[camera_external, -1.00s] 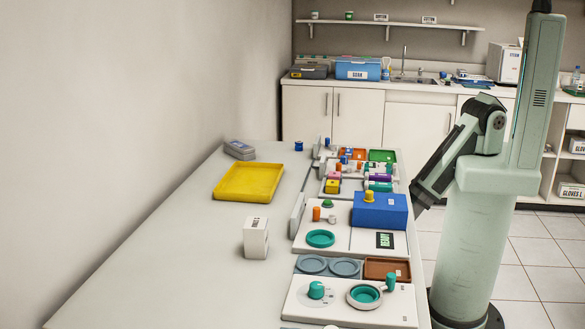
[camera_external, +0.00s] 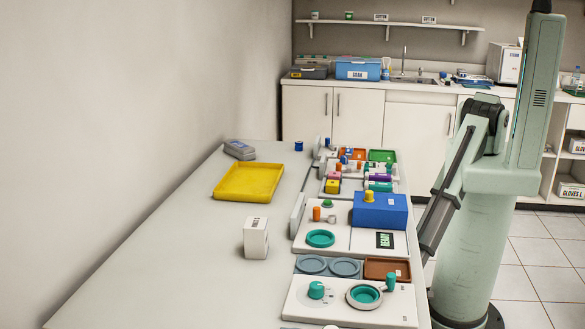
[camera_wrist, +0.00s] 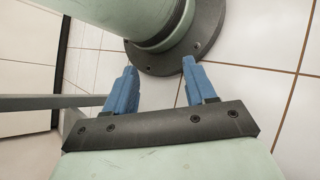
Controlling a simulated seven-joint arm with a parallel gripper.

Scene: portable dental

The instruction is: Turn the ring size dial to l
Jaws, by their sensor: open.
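A white panel (camera_external: 300,309) lies at the near end of the bench in the external view. On it are a round teal knob (camera_external: 316,290) on the left and a teal ring-shaped part (camera_external: 363,295) on the right, with a small upright teal piece (camera_external: 390,281) beside it. Their markings are too small to read, so I cannot tell which is the ring size dial. In the wrist view my gripper (camera_wrist: 159,66) is open and empty, its blue fingers apart above the tiled floor and my base. In the external view my arm hangs beside the bench, its gripper not clearly visible.
Blue-grey round dishes (camera_external: 312,265) and a brown tray (camera_external: 387,269) lie behind the panel. Farther back are a teal ring (camera_external: 320,239) and a blue box (camera_external: 380,211). A white box (camera_external: 256,238) and yellow tray (camera_external: 248,182) stand left; the near-left bench is clear.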

